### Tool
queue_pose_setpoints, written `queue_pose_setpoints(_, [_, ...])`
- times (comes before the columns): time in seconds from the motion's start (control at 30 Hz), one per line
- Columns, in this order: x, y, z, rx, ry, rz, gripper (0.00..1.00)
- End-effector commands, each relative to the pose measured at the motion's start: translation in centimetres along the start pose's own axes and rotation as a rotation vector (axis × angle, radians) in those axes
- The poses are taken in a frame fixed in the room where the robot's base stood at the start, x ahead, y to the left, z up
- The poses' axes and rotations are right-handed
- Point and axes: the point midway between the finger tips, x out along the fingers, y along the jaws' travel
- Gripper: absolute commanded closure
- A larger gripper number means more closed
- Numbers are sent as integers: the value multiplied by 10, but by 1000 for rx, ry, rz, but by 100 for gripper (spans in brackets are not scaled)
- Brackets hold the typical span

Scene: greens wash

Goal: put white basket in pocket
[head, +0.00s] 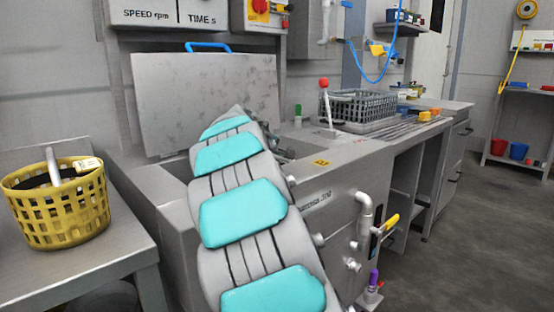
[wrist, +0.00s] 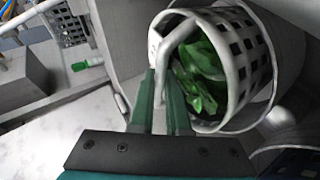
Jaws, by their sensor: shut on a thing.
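The white basket (wrist: 236,35) shows in the wrist view, a round perforated basket with green leaves (wrist: 200,75) inside. Its open mouth faces my wrist camera and it looks tilted in the picture. My gripper (wrist: 161,80) has its two green fingers shut on the basket's white handle (wrist: 182,32). Grey walls stand close around the basket; I cannot tell which part is the pocket, or whether the basket touches it. In the head view my arm reaches into the open washer (head: 172,205) and hides the gripper and the white basket.
The washer's lid (head: 205,95) stands raised behind my arm. A yellow basket (head: 62,225) stands on the table at left. A grey crate (head: 358,108) and a red-knobbed lever (head: 325,100) are on the right. The floor at right is clear.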

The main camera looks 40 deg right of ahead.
Motion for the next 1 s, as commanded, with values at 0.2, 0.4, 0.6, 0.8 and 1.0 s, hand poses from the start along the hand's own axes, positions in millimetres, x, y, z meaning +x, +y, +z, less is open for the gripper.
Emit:
queue_pose_setpoints(0.2, [0,0,0,2,1,0,82])
queue_pose_setpoints(0.4, [0,0,0,1,1,0,59])
queue_pose_setpoints(0.6, [0,0,0,1,1,-1,56])
queue_pose_setpoints(0.8, [-7,0,-1,1,1,0,56])
queue_pose_setpoints(1.0, [-39,1,-2,1,2,1,56])
